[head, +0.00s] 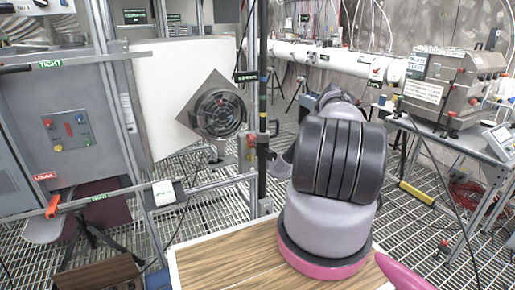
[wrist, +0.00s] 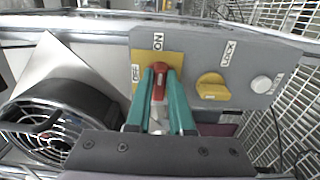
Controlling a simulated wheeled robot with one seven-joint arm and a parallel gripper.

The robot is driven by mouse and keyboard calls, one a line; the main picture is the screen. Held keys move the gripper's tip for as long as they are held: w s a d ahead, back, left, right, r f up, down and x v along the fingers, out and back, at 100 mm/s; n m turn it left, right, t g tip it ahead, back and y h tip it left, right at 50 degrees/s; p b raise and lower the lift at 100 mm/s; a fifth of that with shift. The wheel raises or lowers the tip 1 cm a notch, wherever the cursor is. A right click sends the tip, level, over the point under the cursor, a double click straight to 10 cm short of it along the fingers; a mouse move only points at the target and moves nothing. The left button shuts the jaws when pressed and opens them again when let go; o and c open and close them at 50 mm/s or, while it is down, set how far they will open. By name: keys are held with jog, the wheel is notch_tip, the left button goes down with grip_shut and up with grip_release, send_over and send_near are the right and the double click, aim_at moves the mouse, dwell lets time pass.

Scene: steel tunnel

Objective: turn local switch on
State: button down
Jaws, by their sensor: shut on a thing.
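In the wrist view, the local switch is a red handle (wrist: 160,68) on a yellow plate (wrist: 145,45) marked ON at the top and OFF at the left. My gripper (wrist: 160,80) has teal fingers closed on the red handle, one on each side. The handle's red end lies just below the ON label; its exact angle is partly hidden by the fingers. In the head view my arm reaches forward, and I cannot make out the gripper or the switch clearly.
A yellow LOCK knob (wrist: 212,87) and a white button (wrist: 261,84) sit right of the switch. A round fan (wrist: 60,130) is at the left, and it also shows in the head view (head: 220,113). A grey cabinet (head: 100,100) stands left; a bench with a metal box (head: 455,85) stands right.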

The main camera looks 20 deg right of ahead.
jog(key=shift+d, duration=0.1)
jog(key=c, duration=0.8)
grip_release()
jog(key=s, duration=1.1)
jog(key=shift+d, duration=0.15)
